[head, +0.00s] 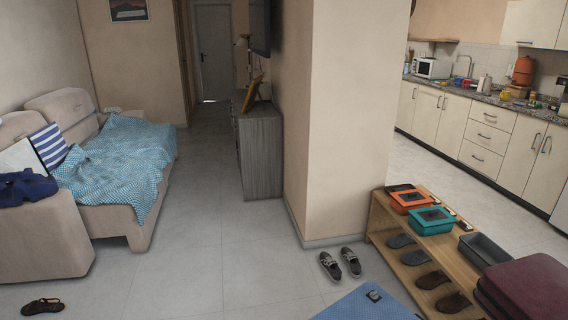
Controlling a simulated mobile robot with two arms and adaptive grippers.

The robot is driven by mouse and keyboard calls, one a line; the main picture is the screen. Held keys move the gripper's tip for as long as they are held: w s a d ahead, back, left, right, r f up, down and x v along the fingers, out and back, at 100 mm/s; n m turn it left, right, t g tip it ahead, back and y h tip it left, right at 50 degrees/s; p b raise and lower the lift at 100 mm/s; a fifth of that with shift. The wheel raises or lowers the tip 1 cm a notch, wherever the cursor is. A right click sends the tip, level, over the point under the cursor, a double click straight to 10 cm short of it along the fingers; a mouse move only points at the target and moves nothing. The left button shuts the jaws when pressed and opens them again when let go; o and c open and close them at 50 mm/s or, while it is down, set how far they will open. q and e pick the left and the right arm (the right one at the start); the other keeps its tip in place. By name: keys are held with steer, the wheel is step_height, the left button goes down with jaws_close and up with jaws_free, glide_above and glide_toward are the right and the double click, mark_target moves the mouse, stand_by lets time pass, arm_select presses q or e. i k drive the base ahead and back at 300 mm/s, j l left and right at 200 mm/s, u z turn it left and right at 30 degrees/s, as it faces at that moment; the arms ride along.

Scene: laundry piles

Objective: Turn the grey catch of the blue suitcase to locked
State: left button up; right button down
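The blue suitcase (352,307) is at the bottom edge, right of the middle, and only its far end shows. A small grey catch (374,295) sits on its top face. The catch is too small to tell which way it is turned. The rest of the suitcase is cut off by the frame. Neither of my grippers is in view.
A wooden shoe bench (400,229) stands to the right, bearing orange (411,200), teal (433,220) and grey (483,249) boxes. A maroon suitcase (530,287) is at the lower right. Grey shoes (340,264) lie beyond the blue suitcase.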

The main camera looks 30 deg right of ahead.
mark_target(374, 295)
steer(key=i+z, duration=0.15)
steer(key=z, duration=0.25)
steer(key=i+j+z, duration=0.15)
steer(key=z, duration=0.25)
steer(key=i+j+z, duration=0.15)
steer(key=z, duration=0.25)
steer(key=i+j+z, duration=0.1)
steer(key=z, duration=0.35)
steer(key=j+z, duration=0.25)
steer(key=z, duration=0.15)
steer(key=i, duration=0.05)
